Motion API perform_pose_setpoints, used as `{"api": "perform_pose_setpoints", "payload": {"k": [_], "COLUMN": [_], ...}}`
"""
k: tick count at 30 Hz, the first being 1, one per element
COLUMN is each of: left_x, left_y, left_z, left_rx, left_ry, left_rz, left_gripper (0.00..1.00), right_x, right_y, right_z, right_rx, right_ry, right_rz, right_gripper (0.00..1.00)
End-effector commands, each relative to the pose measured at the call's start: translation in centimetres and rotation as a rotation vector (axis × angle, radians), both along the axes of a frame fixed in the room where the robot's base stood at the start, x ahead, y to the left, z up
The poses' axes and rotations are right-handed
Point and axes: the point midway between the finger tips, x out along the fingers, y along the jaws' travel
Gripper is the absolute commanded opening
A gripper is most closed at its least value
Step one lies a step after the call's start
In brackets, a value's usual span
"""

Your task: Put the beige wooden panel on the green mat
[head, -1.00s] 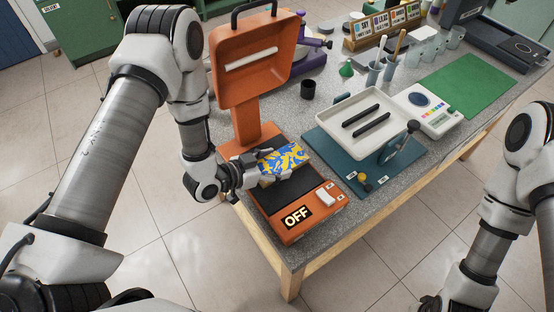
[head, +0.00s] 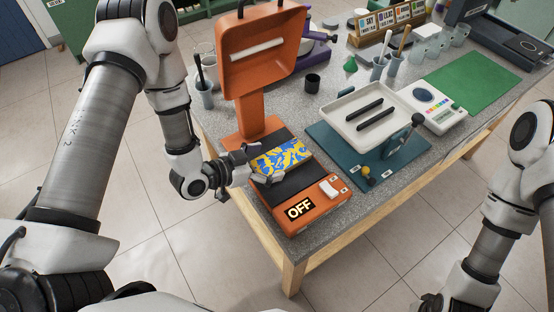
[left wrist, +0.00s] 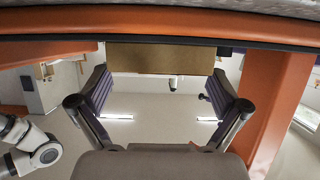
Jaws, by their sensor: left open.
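A thin panel (head: 284,158) with a blue and yellow pattern on top lies on the dark bed of the orange press. In the left wrist view its plain beige-brown edge (left wrist: 160,58) shows between the fingers. My left gripper (head: 262,166) is open at the panel's left end, one finger along each side. The green mat (head: 473,82) lies bare at the far right of the table.
The orange press (head: 305,213) has its lid raised and a sign reading OFF. A white tray (head: 345,107) on a teal base and a white device (head: 431,105) stand between press and mat. Cups (head: 393,64) and a label rack (head: 386,30) stand behind.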

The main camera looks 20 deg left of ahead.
Motion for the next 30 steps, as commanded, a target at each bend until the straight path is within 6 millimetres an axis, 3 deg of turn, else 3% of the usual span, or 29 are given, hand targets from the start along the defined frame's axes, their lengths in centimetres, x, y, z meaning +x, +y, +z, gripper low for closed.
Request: {"api": "perform_pose_setpoints", "payload": {"k": [2, 6, 11, 30], "left_x": [-1.1, -2.5, -2.8, 2.5], "left_y": [1.1, 2.1, 2.9, -2.0], "left_z": [0.6, 1.6, 0.9, -1.4], "left_rx": [-0.005, -0.002, -0.001, 0.001], "left_ry": [-0.001, -0.001, -0.004, -0.002], "left_rz": [0.008, 0.004, 0.008, 0.006], "left_gripper": [0.99, 0.99, 1.00, 1.00], "right_x": [0.0, 0.0, 0.0, 0.0], "right_y": [0.0, 0.0, 0.0, 0.0], "right_z": [-1.0, -0.8, -2.6, -0.5], "right_rx": [0.000, 0.000, 0.000, 0.000], "right_ry": [0.001, 0.000, 0.001, 0.000], "right_rz": [0.000, 0.000, 0.000, 0.000], "right_gripper": [0.35, 0.35, 0.35, 0.35]}}
